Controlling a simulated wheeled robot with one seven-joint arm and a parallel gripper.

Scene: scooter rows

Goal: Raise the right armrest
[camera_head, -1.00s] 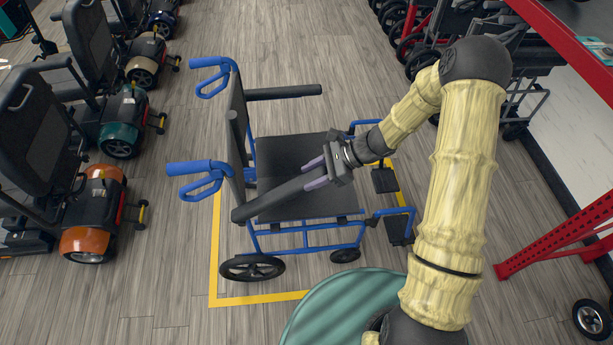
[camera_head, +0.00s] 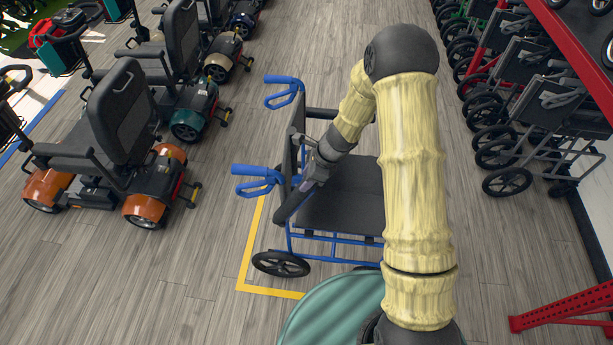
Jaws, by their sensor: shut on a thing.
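A blue-framed wheelchair with a black seat (camera_head: 345,200) faces right in the head view. Its near-side armrest (camera_head: 288,208), the right one, is a black padded bar that slopes up from the foot of the backrest. It looks short and steeply tilted. My gripper (camera_head: 306,184) is shut on this armrest near its upper end, close to the backrest. My gripper and wrist hide part of the backrest. The far armrest (camera_head: 322,113) is level and partly hidden by my arm. My arm also covers the front of the chair and the footrests.
Mobility scooters (camera_head: 125,140) stand in a row on the left. Folded wheelchairs (camera_head: 545,110) line the right side beside a red rack (camera_head: 565,310). A yellow floor line (camera_head: 250,250) runs around the wheelchair. Open wooden floor lies between the chair and both rows.

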